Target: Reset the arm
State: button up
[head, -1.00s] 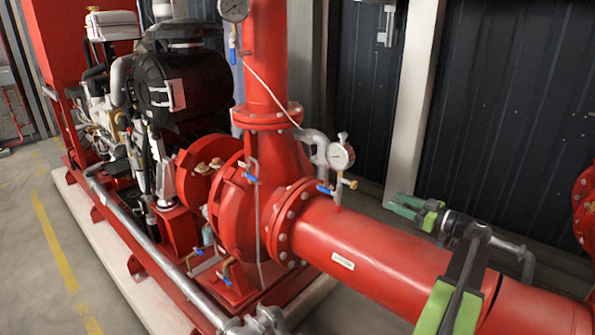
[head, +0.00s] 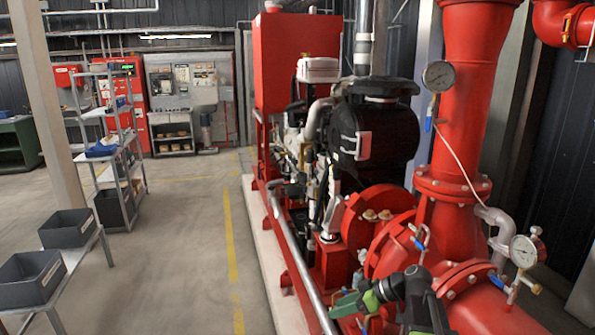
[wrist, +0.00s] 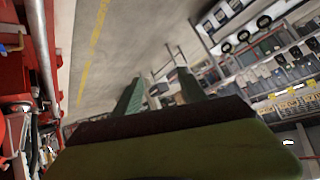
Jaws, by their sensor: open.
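My gripper (head: 347,304) shows at the lower middle of the head view, its green fingers pointing left in front of the red pump. My dark and green arm comes up from the bottom edge beside it. In the wrist view the two green fingers of my gripper (wrist: 158,88) stand apart, with nothing between them but the distant floor and racks. The gripper holds nothing.
The red pump (head: 385,228) and its large pipe (head: 468,90) with gauges fill the right side. Grey bins (head: 68,228) stand on a low table at left. A shelf unit (head: 112,140) stands behind. The floor with a yellow line (head: 232,250) is clear between.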

jog(key=s+a+f+m+g+h+p, duration=0.2)
jog(key=s+a+f+m+g+h, duration=0.1)
jog(key=s+a+f+h, duration=0.4)
jog(key=s+d+m+h, duration=0.3)
jog(key=s+d+m, duration=0.1)
jog(key=d+m, duration=0.4)
jog(key=shift+d+b, duration=0.3)
jog(key=shift+d, duration=0.75)
jog(key=shift+d+f, duration=0.1)
